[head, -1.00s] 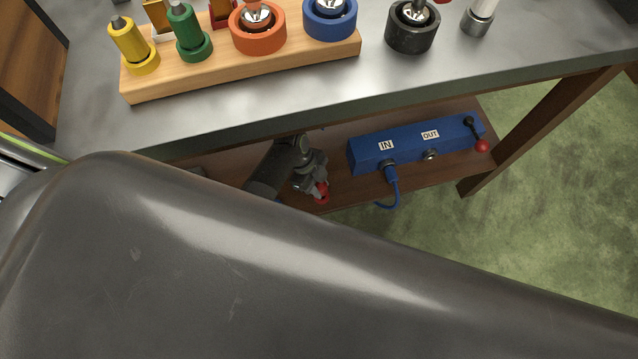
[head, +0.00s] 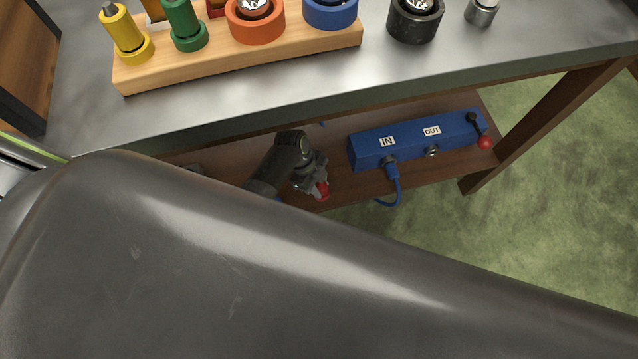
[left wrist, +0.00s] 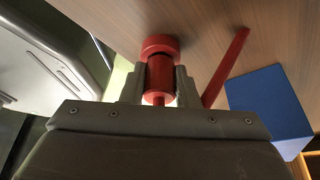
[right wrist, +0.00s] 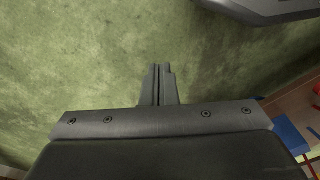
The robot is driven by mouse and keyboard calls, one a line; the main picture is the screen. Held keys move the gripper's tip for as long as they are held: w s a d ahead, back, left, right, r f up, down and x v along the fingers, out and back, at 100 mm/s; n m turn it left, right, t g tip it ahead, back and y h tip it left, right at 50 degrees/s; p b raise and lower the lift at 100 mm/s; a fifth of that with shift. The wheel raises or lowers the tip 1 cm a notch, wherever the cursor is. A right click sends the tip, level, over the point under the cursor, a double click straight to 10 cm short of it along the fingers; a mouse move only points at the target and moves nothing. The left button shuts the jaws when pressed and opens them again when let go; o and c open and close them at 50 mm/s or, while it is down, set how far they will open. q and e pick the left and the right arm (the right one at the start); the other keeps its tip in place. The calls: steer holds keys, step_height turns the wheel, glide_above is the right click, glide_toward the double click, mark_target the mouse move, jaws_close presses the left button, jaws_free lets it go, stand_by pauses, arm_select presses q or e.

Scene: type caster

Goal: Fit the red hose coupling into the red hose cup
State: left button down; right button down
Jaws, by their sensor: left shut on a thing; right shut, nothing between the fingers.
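My left gripper (head: 314,184) is low at the wooden shelf under the bench, left of the blue box. It is shut on a red cylindrical part, the red hose coupling (left wrist: 160,75), which also shows in the head view (head: 322,191). In the left wrist view, a wider red ring, seemingly the red hose cup (left wrist: 160,43), sits at the coupling's far end against the wood. The two look in line and touching; how deep the coupling sits is hidden. My right gripper (right wrist: 158,68) is shut and empty above the green floor.
A blue box (head: 415,140) marked IN and OUT, with a blue cable, stands on the shelf (head: 345,188). A red strip (left wrist: 228,65) lies beside the ring. The bench above holds a wooden rack (head: 240,70) of coloured cups and a black cup (head: 413,22).

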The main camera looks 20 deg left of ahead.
arm_select(q)
steer(key=shift+f, duration=0.15)
arm_select(e)
steer(key=shift+f, duration=0.1)
arm_select(q)
steer(key=c, duration=1)
jaws_free()
steer(key=shift+c, duration=0.2)
steer(key=shift+a+r, duration=0.1)
steer(key=shift+r, duration=0.15)
steer(key=p+v, duration=0.5)
steer(key=v, duration=1.2)
steer(key=shift+p, duration=0.4)
arm_select(e)
steer(key=s+d+f, duration=0.1)
steer(key=s+f, duration=0.1)
steer(key=f, duration=0.3)
steer(key=s+d+f+h, duration=0.1)
steer(key=s+d+f, duration=0.1)
steer(key=f, duration=0.4)
steer(key=shift+s+f+n, duration=0.15)
steer(key=shift+f+n, duration=0.1)
steer(key=shift+n, duration=0.05)
steer(key=shift+d, duration=0.1)
